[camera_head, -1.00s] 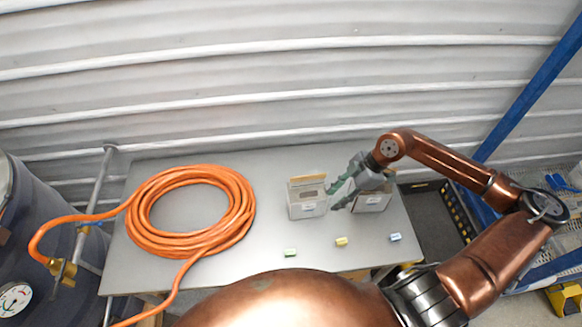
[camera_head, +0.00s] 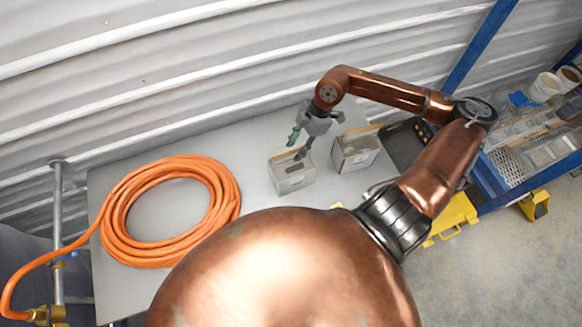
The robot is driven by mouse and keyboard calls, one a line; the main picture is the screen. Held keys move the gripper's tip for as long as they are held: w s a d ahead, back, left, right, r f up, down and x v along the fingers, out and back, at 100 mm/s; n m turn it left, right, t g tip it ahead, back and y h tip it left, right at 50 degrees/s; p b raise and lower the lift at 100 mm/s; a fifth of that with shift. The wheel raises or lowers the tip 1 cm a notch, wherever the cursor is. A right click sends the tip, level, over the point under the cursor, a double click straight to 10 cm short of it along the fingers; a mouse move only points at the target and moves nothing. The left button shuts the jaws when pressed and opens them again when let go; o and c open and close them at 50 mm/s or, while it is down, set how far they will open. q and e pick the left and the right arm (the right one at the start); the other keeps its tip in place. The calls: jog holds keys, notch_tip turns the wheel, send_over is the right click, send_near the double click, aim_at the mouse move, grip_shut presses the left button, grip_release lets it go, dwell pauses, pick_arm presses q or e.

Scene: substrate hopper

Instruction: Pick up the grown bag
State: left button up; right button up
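Two small pale grey, box-shaped bags with brownish top edges stand upright on the grey table (camera_head: 255,135): a left bag (camera_head: 292,180) and a right bag (camera_head: 357,155). I cannot tell which one is the grown bag. My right gripper (camera_head: 297,148) comes in from the right, with its fingers spread at the top back of the left bag. Nothing shows between the fingers. Whether they touch the bag is unclear. My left gripper is not in view.
A coiled orange hose (camera_head: 228,195) covers the table's left part. A dark crate (camera_head: 402,143) stands beyond the right bag. At right is a blue-framed rack (camera_head: 487,185) with white buckets (camera_head: 545,87) and trays. A ribbed wall (camera_head: 180,60) runs behind.

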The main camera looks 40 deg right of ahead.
aim_at(289, 161)
jog(key=p+x, duration=0.1)
jog(key=x, duration=0.2)
jog(key=shift+a+f, duration=0.1)
jog(key=shift+a, duration=0.15)
jog(key=shift+f, duration=0.4)
jog(key=shift+f, duration=0.2)
jog(key=shift+c, duration=0.5)
jog(key=c, duration=0.8)
jog(key=shift+s+f, duration=0.1)
grip_shut()
jog(key=shift+s+f, duration=0.1)
jog(key=shift+a, duration=0.1)
